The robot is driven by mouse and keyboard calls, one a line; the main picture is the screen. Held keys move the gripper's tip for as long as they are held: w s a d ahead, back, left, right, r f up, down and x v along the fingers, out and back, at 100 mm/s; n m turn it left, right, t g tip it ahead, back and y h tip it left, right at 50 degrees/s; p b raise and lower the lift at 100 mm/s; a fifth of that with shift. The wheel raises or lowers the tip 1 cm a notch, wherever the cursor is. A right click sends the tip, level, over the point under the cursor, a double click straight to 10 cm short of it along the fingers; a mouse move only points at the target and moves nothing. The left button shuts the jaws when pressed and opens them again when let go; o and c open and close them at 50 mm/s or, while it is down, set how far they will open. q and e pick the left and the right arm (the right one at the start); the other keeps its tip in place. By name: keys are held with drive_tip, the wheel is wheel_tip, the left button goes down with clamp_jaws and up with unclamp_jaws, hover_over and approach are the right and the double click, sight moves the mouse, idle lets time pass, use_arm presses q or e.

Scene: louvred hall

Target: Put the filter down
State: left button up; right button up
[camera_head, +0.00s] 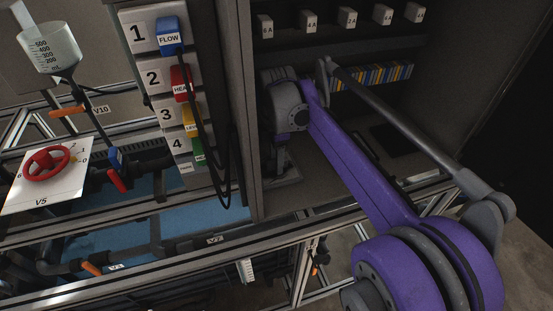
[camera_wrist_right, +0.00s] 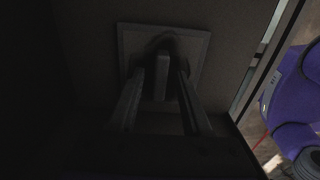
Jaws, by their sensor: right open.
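My right gripper (camera_wrist_right: 161,82) is open in the dim right wrist view, its two fingers reaching toward a pale square plate (camera_wrist_right: 135,40). A narrow grey upright piece (camera_wrist_right: 162,68) stands between the fingers, in front of the plate. It is too dark to tell whether this piece is the filter or whether a finger touches it. In the head view my right arm's grey wrist (camera_head: 286,106) is inside the cabinet at its left wall, and the fingertips cannot be made out. No filter can be clearly identified in the head view. My left gripper is not in view.
The cabinet's left wall (camera_head: 242,60) stands close beside my right wrist. Labelled small blocks (camera_head: 347,18) line the upper shelf, and a row of coloured strips (camera_head: 372,76) is behind my arm. Left are a numbered panel (camera_head: 160,80), a red valve wheel (camera_head: 46,163) and a funnel (camera_head: 50,48).

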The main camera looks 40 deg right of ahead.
wheel_tip(320, 180, up, 12)
drive_tip(key=p, duration=0.1)
drive_tip(key=shift+f, duration=0.15)
